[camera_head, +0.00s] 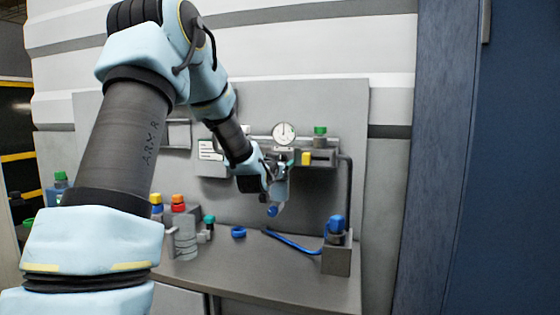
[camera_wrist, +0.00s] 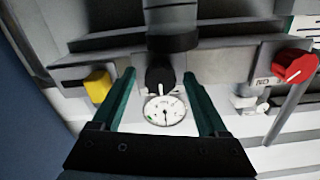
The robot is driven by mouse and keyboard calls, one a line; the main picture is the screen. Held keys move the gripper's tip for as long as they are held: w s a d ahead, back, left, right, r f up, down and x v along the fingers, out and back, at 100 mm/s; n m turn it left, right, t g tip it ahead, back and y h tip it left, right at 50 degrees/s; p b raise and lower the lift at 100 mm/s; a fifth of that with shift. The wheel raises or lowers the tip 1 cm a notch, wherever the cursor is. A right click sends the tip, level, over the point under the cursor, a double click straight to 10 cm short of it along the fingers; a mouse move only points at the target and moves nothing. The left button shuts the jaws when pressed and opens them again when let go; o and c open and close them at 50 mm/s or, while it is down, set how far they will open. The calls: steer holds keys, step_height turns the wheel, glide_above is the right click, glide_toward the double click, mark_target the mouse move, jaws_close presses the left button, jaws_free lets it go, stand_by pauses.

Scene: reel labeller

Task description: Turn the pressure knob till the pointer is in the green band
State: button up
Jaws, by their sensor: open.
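The black pressure knob (camera_wrist: 160,79) has a white mark and lies between the two green fingers of my open gripper (camera_wrist: 159,75) in the wrist view. Gaps show on both sides of it; I see no contact. The round white gauge (camera_wrist: 164,110) is beside the knob and also shows in the head view (camera_head: 284,133), above my gripper (camera_head: 280,168). Its pointer seems roughly upright in the head view. The dial is too small to tell whether it lies in the green band. In the head view my gripper hides the knob.
A yellow part (camera_wrist: 98,85) and a red knob (camera_wrist: 295,66) flank the knob. A green-topped fitting (camera_head: 320,131) is right of the gauge.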

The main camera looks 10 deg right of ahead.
jaws_close()
stand_by(0.5)
steer(key=shift+f+b, duration=0.15)
steer(key=shift+b, duration=0.4)
steer(key=m+b, duration=1.2)
steer(key=b, duration=0.5)
steer(key=shift+m, duration=0.3)
steer(key=shift+b, duration=0.3)
